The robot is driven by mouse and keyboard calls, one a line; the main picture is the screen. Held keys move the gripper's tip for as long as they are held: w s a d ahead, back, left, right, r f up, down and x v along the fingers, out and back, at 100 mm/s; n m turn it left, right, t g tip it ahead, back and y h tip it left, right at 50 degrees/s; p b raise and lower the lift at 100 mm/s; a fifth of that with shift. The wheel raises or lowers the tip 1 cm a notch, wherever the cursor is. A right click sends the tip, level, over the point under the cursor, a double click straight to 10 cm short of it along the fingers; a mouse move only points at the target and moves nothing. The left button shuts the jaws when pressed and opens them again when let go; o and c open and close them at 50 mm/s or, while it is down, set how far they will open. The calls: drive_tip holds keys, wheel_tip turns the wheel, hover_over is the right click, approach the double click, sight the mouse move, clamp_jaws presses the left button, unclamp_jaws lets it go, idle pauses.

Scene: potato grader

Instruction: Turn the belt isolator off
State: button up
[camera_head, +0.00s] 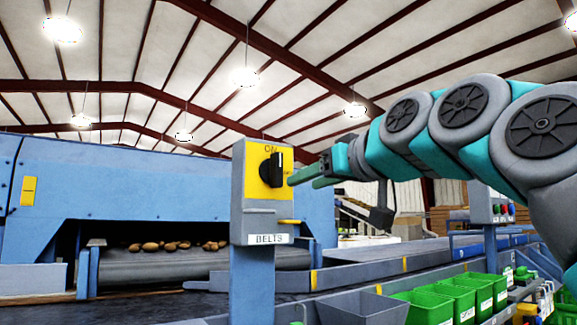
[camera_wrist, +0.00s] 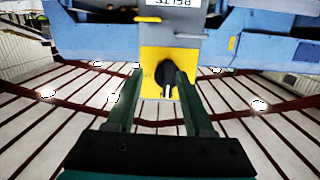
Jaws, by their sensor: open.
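The belt isolator (camera_head: 251,220) is a grey box on a blue post, with a yellow face marked ON at the top and a BELTS label (camera_head: 268,239) below. Its black knob (camera_head: 274,171) stands upright, its white mark towards ON. My gripper (camera_head: 291,181) is open, its green fingertips just right of the knob in the head view; I cannot tell whether they touch it. In the wrist view, which is upside down, the knob (camera_wrist: 166,76) shows between the fingers of my gripper (camera_wrist: 153,75), nearer the right one.
A blue grading machine (camera_head: 150,185) with potatoes (camera_head: 172,246) on its belt stands behind and left. Green crates (camera_head: 430,306) and a grey bin (camera_head: 362,307) are low at the right. Another control box with coloured buttons (camera_head: 491,201) stands further right.

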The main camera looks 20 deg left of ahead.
drive_tip(key=n+y, duration=0.1)
approach(280, 161)
drive_tip(key=x, duration=0.2)
drive_tip(key=shift+p+x, duration=0.7)
drive_tip(key=shift+x, duration=3.05)
drive_tip(key=shift+c, duration=0.3)
clamp_jaws()
